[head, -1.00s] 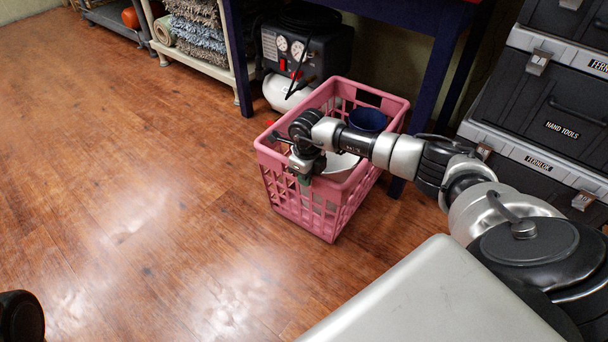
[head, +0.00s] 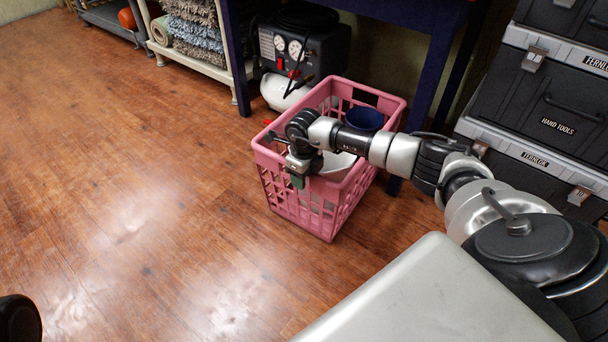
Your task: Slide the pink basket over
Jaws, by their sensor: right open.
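The pink basket (head: 364,199) stands upright on the wooden floor, in front of the blue table. It has openwork sides and holds a dark blue cup-like item (head: 363,119) and a white item (head: 337,163). My right arm reaches across the basket from the right. My right gripper (head: 298,172) is open at the basket's near-left rim, pointing down. Whether its fingers touch or straddle the rim is hard to tell. My left gripper is not in view; only a dark part of mine shows at the lower left edge.
A black and white air compressor (head: 300,55) stands just behind the basket. The leg of the blue table (head: 442,60) is close on the right. Black tool cases (head: 530,110) are stacked at the right. A shelf with rolled rugs (head: 190,35) stands at the back. The floor (head: 120,190) to the left is clear.

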